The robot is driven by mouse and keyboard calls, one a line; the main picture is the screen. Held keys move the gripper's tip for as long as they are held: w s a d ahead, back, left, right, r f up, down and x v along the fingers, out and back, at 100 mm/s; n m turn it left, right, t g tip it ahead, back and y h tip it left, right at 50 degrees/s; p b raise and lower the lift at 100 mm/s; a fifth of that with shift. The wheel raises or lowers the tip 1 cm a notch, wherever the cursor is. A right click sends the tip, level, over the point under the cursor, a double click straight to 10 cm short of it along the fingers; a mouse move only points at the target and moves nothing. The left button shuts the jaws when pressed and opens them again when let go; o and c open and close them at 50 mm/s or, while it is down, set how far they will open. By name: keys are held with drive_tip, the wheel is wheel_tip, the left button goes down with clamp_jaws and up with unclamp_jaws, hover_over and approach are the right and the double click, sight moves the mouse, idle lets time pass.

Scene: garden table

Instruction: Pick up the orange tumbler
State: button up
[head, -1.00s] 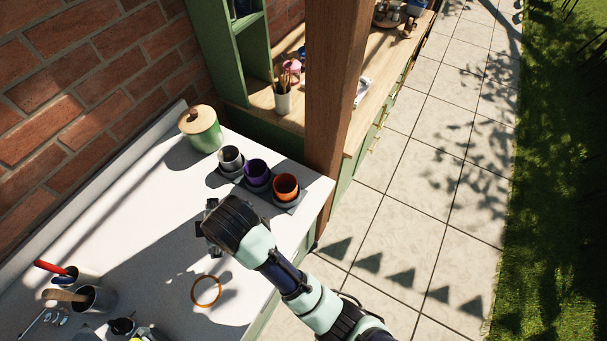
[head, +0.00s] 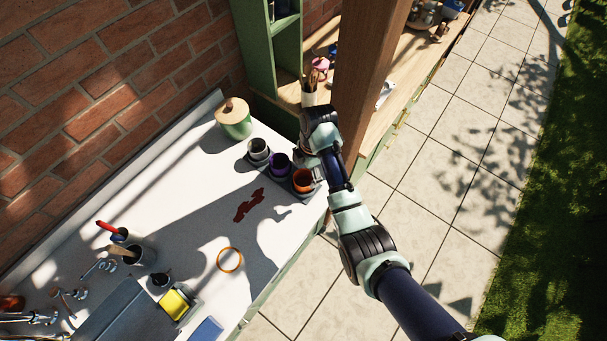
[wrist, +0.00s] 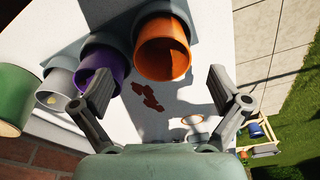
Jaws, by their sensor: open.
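The orange tumbler (head: 303,181) stands at the right end of a row of three, next to a purple tumbler (head: 279,162) and a grey tumbler (head: 258,149), on a dark grey holder near the table's right edge. My gripper (wrist: 158,88) is open and empty. In the wrist view the orange tumbler (wrist: 162,50) shows its open mouth ahead of and between my fingers, apart from both. The purple tumbler (wrist: 112,68) is behind the left finger, which partly covers it. In the head view my wrist is above the row and my fingertips are not clear.
A wooden post (head: 362,90) rises close beside my arm. A green lidded pot (head: 233,120) stands left of the row. A dark red stain (head: 248,205) and an orange ring (head: 230,259) lie on the white table (head: 190,215). Tools and cups crowd the near left.

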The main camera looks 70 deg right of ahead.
drive_tip(key=f, duration=0.4)
drive_tip(key=shift+w+a+f, duration=0.1)
drive_tip(key=shift+a, duration=0.3)
drive_tip(key=c, duration=1.2)
wheel_tip(320, 180, up, 11)
drive_tip(key=p, duration=0.2)
drive_tip(key=shift+c, duration=0.2)
wheel_tip(320, 180, up, 9)
drive_tip(key=p, duration=1)
hover_over(304, 178)
drive_tip(key=a, duration=0.3)
drive_tip(key=shift+s+d, duration=0.15)
drive_tip(key=shift+s, duration=0.25)
